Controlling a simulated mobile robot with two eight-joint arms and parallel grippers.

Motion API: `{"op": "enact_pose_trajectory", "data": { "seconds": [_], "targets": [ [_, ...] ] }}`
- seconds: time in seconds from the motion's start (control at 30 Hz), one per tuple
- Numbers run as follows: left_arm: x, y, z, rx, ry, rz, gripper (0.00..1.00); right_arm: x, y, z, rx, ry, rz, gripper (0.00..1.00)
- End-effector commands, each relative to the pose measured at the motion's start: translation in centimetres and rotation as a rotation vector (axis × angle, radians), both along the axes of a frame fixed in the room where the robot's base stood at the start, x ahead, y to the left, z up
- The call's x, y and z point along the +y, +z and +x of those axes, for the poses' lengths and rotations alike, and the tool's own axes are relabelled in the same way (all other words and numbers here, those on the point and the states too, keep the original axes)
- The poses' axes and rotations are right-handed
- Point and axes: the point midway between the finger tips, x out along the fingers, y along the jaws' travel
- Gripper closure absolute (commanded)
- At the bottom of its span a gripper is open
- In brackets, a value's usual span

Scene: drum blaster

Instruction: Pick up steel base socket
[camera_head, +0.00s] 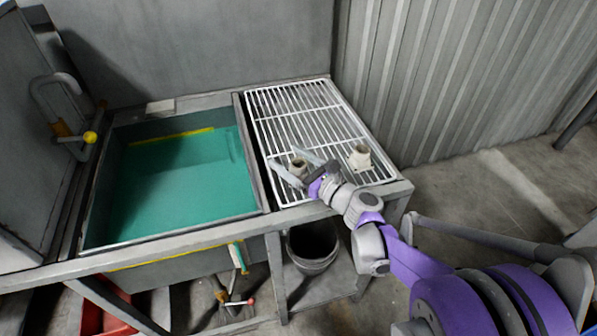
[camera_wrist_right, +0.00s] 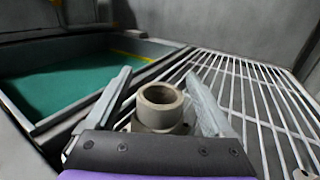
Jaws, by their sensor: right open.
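A beige-grey, hollow, round socket (camera_head: 298,167) stands upright on the white wire rack, near its front left. My right gripper (camera_head: 285,158) is open, with one finger on each side of this socket. In the right wrist view the socket (camera_wrist_right: 160,106) shows its open round top and a wider base between the spread fingers of my right gripper (camera_wrist_right: 158,74). I cannot tell whether either finger touches it. A second similar pale fitting (camera_head: 360,157) stands on the rack to the right, clear of the gripper. My left gripper is not in view.
The white wire rack (camera_head: 290,112) is bare toward the back. Left of it is a sink basin (camera_head: 240,140) with teal liquid (camera_head: 175,185). A grey bucket (camera_head: 313,250) stands below the rack. A corrugated wall (camera_head: 450,80) rises on the right.

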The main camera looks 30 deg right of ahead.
Motion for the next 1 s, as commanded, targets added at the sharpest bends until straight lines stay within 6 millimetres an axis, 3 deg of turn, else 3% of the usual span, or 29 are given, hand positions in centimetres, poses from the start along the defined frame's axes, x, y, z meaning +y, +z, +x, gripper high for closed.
{"op": "enact_pose_trajectory", "data": {
  "seconds": [0.07, 0.5, 1.0],
  "targets": [
    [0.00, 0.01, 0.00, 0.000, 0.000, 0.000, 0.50, -0.01, 0.00, -0.03, 0.000, 0.000, 0.000, 0.21],
    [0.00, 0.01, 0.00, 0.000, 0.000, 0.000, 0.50, 0.00, -0.01, -0.05, 0.000, 0.000, 0.000, 1.00],
    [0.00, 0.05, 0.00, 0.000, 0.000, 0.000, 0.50, 0.00, 0.13, -0.06, -0.001, 0.001, 0.001, 1.00]
  ]
}}
